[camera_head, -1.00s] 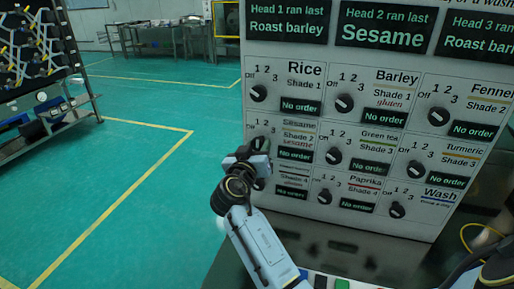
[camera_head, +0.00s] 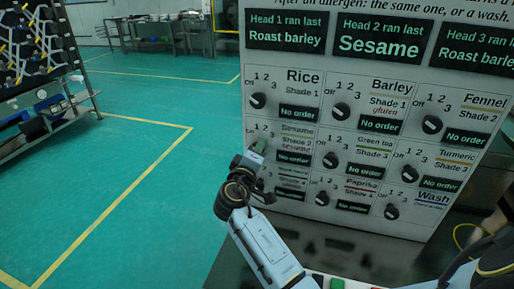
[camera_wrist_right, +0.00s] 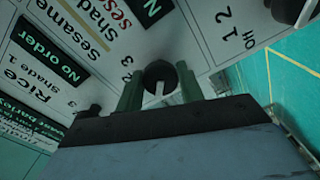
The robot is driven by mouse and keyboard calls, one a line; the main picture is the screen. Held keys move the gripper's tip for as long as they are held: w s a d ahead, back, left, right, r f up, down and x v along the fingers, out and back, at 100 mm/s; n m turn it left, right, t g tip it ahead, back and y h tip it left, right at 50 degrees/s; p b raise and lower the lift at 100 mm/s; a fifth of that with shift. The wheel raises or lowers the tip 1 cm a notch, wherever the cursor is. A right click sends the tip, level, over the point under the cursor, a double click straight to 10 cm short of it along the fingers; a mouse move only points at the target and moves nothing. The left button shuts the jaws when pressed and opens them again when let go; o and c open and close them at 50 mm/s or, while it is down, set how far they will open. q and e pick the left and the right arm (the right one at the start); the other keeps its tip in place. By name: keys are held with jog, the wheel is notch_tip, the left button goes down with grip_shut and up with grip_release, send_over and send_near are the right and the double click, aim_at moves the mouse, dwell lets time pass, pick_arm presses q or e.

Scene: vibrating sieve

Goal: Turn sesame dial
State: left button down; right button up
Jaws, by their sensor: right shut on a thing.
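The sesame dial (camera_wrist_right: 160,74) is a round black knob with a white pointer mark, on the white panel below the Rice dial (camera_head: 258,101). In the right wrist view it sits between the two green fingers of my right gripper (camera_wrist_right: 160,86), which is shut on it. In the head view my right gripper (camera_head: 257,149) is at the panel's left edge and hides the dial. The Sesame label (camera_head: 296,134) shows beside it, with its order display (camera_head: 294,158) reading No order. The dial's exact setting cannot be told. My left gripper is not in view.
The Barley dial (camera_head: 341,111) and Green tea dial (camera_head: 330,160) are to the right. Another black dial (camera_wrist_right: 287,10) is near the gripper in the right wrist view. A dark glossy surface (camera_head: 335,248) lies below the panel. Green floor (camera_head: 130,160) is open to the left.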

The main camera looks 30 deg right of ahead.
jog(key=shift+n+p, duration=0.55)
jog(key=shift+n, duration=0.55)
jog(key=o, duration=1)
jog(key=b+v, duration=0.1)
jog(key=v, duration=1.2)
jog(key=shift+s+a, duration=0.1)
jog(key=shift+s, duration=0.1)
jog(key=shift+s, duration=0.1)
